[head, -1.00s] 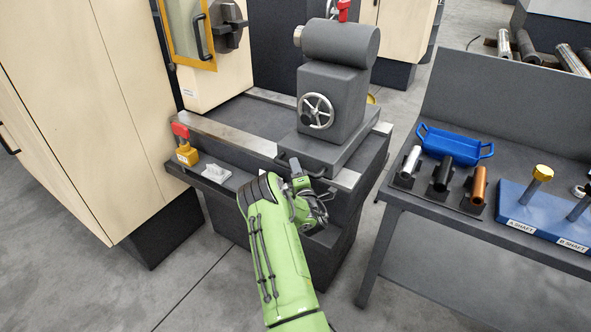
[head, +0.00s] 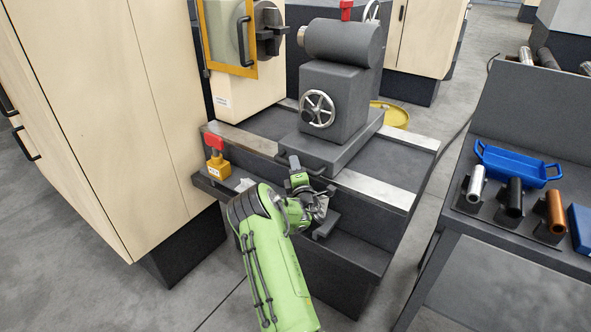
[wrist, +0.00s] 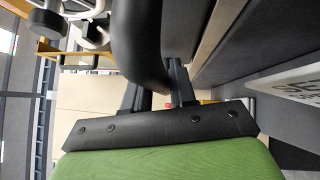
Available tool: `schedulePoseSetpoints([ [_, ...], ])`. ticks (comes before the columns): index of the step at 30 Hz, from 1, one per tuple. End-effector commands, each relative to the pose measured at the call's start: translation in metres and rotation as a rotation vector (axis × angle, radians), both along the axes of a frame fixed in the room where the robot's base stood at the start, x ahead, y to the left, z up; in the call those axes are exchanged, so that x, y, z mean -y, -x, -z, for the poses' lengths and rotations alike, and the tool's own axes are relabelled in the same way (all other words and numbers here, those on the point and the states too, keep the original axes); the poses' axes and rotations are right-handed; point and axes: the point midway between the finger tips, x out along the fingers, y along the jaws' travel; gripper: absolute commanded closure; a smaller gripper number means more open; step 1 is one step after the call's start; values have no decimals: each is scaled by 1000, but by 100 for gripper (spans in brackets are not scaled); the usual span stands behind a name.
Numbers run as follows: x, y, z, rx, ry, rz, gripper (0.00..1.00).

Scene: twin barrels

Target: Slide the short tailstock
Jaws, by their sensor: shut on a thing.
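The short tailstock (head: 338,100) is a dark grey block with a cylindrical top and a spoked handwheel (head: 318,109). In the head view it stands on the bed rails (head: 375,190), around the middle of their length, with bare rail to its right. A dark bar handle (head: 313,169) is at the front of its base. My gripper (head: 296,172) is at the handle's left part, shut on it. In the wrist view a thick black curved bar (wrist: 143,45) lies between the fingers of my gripper (wrist: 155,88). The fingertips are partly hidden by it.
A chuck (head: 270,35) and yellow-framed guard (head: 228,40) stand at the rails' far left. A bench with a blue tray (head: 517,165) and cylinders stands at the right, across a floor gap.

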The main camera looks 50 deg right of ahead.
Motion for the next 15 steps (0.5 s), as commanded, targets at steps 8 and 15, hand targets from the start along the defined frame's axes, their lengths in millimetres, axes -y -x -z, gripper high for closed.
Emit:
schedulePoseSetpoints([
  [8, -3, -4, -1, 7, -1, -11, 100],
  [15, -2, -4, -1, 6, 0, -8, 55],
])
